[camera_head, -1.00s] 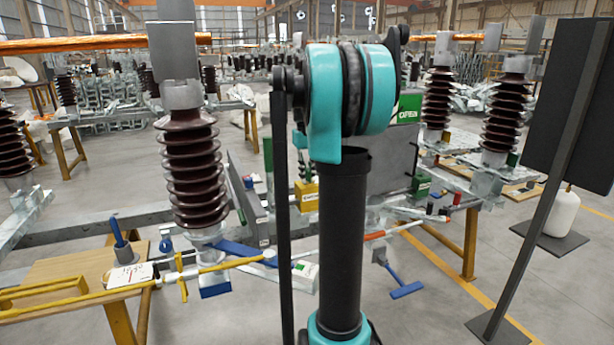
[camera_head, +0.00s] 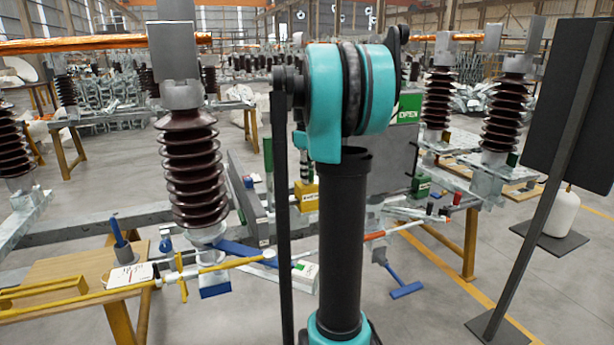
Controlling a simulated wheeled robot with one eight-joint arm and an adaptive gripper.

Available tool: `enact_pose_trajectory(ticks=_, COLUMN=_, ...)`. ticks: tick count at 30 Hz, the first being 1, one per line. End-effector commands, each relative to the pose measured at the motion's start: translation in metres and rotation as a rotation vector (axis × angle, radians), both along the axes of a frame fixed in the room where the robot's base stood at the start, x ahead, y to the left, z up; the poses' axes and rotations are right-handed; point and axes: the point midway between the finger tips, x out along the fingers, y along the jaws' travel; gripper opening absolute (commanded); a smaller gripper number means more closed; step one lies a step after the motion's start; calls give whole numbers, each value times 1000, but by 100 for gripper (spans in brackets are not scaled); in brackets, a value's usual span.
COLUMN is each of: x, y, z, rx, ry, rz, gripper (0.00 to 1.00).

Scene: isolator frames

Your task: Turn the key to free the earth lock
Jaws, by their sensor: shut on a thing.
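A yellow block (camera_head: 306,196) with a pale label sits just left of my arm's black tube, at mid picture. It may be the earth lock; the label is too small to read. A small dark upright part with pale bands (camera_head: 305,166) stands directly above it. I cannot tell whether this is the key. My own teal joint and black tube fill the middle and hide what lies behind them. My gripper does not show. A green sign reading OPEN (camera_head: 406,109) is right of the teal joint, on a grey cabinet (camera_head: 393,160).
A brown ribbed insulator (camera_head: 191,175) stands close on the left. A wooden table (camera_head: 75,270) with a yellow pole (camera_head: 80,299) is at lower left. A dark panel on a stand (camera_head: 566,110) is at right. Grey floor is clear at lower right.

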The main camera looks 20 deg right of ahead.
Motion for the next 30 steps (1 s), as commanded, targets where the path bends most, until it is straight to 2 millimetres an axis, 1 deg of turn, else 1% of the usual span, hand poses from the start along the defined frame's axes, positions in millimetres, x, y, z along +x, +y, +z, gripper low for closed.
enact_pose_trajectory(ticks=3, x=0, y=0, z=0, rx=0, ry=0, rz=99, gripper=0)
enact_pose_trajectory(ticks=8, x=0, y=0, z=0, rx=0, ry=0, rz=184, gripper=0)
enact_pose_trajectory(ticks=12, x=0, y=0, z=0, rx=0, ry=0, rz=297, gripper=0)
enact_pose_trajectory(ticks=17, x=0, y=0, z=0, rx=0, ry=0, rz=385, gripper=0)
enact_pose_trajectory(ticks=30, x=0, y=0, z=0, rx=0, ry=0, rz=691, gripper=0)
